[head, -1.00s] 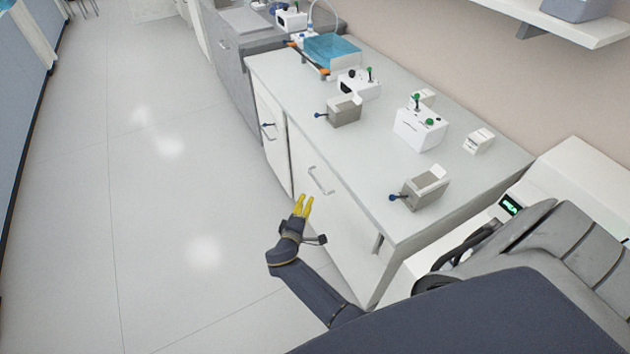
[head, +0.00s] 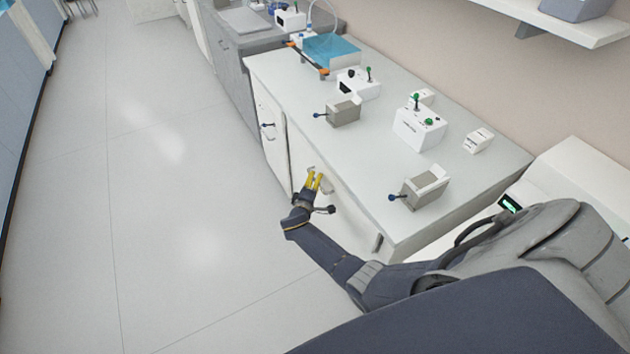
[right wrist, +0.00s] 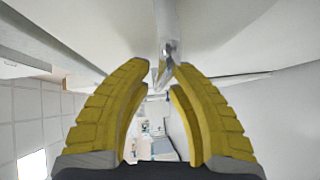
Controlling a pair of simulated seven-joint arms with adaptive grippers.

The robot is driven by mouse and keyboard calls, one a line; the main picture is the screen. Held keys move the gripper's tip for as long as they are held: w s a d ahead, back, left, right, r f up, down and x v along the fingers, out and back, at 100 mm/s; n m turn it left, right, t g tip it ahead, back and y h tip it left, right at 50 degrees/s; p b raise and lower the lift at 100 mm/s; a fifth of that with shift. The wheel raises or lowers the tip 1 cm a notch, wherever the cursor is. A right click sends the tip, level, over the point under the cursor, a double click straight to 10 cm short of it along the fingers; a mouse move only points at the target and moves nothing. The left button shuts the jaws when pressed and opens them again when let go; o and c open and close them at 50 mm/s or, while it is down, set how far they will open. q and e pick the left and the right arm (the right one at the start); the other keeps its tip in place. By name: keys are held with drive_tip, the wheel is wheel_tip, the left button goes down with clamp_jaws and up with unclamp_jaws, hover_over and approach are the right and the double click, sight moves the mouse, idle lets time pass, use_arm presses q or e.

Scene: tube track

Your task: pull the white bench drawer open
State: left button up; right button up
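The white bench (head: 345,185) stands right of centre, and its white front panel (head: 345,220) appears flush with the bench. A pale bar handle (head: 328,187) on that front is partly hidden by my right gripper (head: 315,181). The gripper's yellow fingers are at the handle. In the right wrist view the fingers (right wrist: 165,68) are apart with a gap between them. The metal handle (right wrist: 168,35) lies in line with this gap at the fingertips; I cannot tell whether they touch it. My left gripper is not in view.
The bench top carries grey blocks with blue knobs (head: 343,113) (head: 424,188), a white control box (head: 419,127) and a blue tray (head: 331,48). The floor (head: 160,210) left of the bench is clear.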

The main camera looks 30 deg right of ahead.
drive_tip(key=shift+o, duration=0.2)
drive_tip(key=shift+d, duration=0.1)
clamp_jaws()
idle(0.4)
